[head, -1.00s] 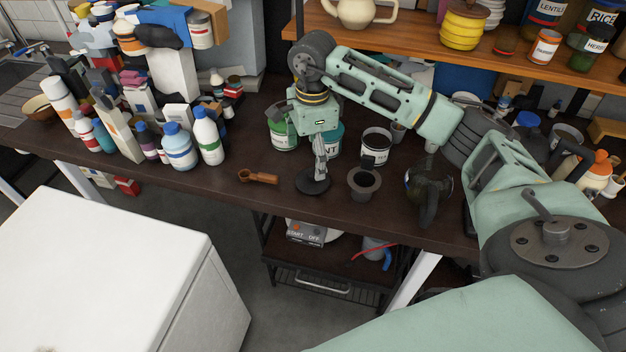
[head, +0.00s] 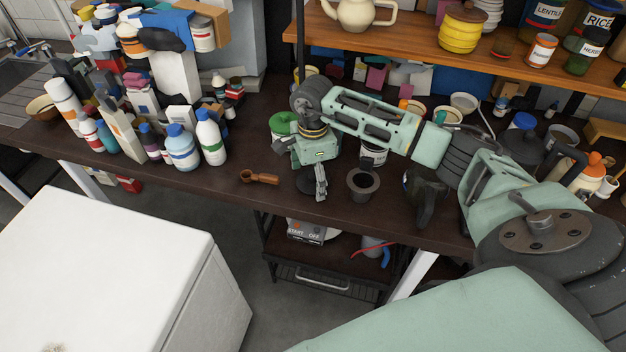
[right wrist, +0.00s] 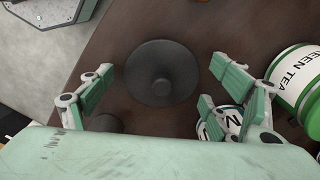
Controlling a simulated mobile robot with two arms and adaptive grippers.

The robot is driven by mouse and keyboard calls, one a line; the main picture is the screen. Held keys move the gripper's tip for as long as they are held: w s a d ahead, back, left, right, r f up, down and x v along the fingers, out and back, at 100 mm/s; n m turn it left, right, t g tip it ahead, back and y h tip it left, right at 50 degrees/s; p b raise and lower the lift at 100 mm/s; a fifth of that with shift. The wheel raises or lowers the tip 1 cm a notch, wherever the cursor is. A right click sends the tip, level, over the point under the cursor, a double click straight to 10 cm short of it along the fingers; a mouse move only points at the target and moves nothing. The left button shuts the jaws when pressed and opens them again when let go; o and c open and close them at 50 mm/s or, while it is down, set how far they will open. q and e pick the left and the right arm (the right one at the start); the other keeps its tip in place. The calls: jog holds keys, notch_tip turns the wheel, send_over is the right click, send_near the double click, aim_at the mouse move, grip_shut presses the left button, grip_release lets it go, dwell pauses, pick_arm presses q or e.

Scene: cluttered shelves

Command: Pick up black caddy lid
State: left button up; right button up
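The black caddy lid (head: 302,184) lies flat on the dark countertop in the head view, partly hidden behind my right gripper. In the right wrist view it is a round dark disc with a central knob (right wrist: 162,73), lying between the spread fingers. My right gripper (head: 321,188) points down over the lid, and in the wrist view its fingers (right wrist: 160,82) stand apart on either side with nothing between them held. I cannot tell the exact height above the lid. My left gripper is not in view.
A dark pot (head: 363,184) stands right of the lid, and a wooden scoop (head: 259,177) lies left. A green tea tin (right wrist: 299,82) and another canister (right wrist: 226,121) stand close to the right fingers. Bottles (head: 181,147) crowd the left. A shelf (head: 400,42) overhangs the back.

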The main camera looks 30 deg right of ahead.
jog(key=c, duration=1)
jog(key=shift+r, duration=0.1)
